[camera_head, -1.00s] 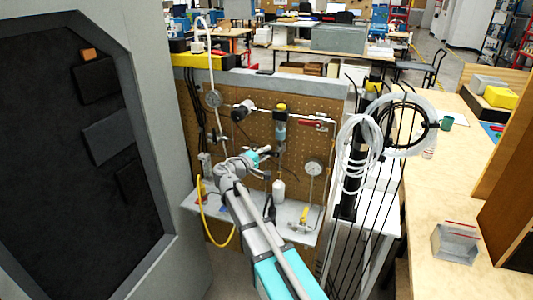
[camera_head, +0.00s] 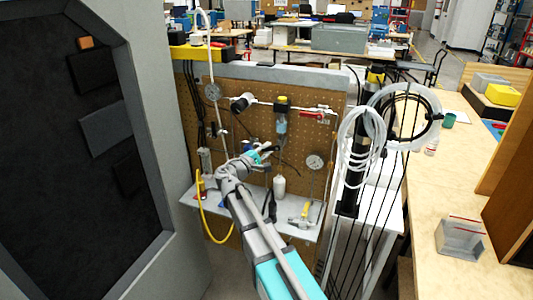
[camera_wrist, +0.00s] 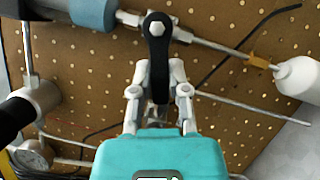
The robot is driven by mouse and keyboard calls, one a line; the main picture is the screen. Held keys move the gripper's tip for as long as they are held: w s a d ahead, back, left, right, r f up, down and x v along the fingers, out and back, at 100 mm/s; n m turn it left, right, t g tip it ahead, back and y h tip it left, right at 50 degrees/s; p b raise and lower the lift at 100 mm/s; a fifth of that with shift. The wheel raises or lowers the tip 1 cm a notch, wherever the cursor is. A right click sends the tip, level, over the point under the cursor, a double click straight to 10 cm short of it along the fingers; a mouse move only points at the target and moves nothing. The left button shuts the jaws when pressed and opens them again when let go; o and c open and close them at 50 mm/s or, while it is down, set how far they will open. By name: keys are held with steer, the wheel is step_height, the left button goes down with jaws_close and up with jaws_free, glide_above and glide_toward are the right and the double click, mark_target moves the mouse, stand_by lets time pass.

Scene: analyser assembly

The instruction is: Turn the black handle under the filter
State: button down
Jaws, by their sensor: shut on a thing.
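The black handle (camera_wrist: 157,48) stands upright in the wrist view, its rounded pivot end at the top. Its lower part lies between the fingers of my gripper (camera_wrist: 158,95), which are shut on it. The filter shows in the head view as a clear blue bowl with a yellow and black top (camera_head: 282,120). It also shows, cut off, as a blue-grey cylinder at the wrist view's top left (camera_wrist: 94,13). In the head view my gripper (camera_head: 268,150) is just below the filter, and the handle is hard to make out there.
A brown pegboard (camera_head: 255,115) stands behind the piping. A white bottle (camera_head: 279,187) hangs below, above a grey shelf (camera_head: 262,217). Pressure gauges (camera_head: 314,161) and a red valve handle (camera_head: 312,115) are nearby. Coiled white tubing (camera_head: 362,140) hangs to the right.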

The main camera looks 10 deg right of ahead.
steer(key=shift+s+d+f+n+t+y+b, duration=0.45)
steer(key=shift+n+t+b, duration=0.75)
steer(key=shift+n, duration=1.95)
steer(key=shift+s+d+f+n+t+y+b, duration=0.15)
steer(key=shift+d+f+n+t+y+b, duration=0.55)
steer(key=shift+n, duration=2.4)
steer(key=shift+s+d+f+n+t+y+b, duration=0.25)
steer(key=shift+d+n+t+y+b, duration=0.4)
steer(key=shift+n+t+b, duration=1.75)
steer(key=shift+a+n+g+p, duration=0.1)
steer(key=shift+n+g+p, duration=0.5)
steer(key=shift+n+p, duration=0.35)
steer(key=c, duration=0.6)
jaws_free()
steer(key=shift+s, duration=0.1)
steer(key=shift+a+m, duration=0.1)
steer(key=shift+m, duration=0.2)
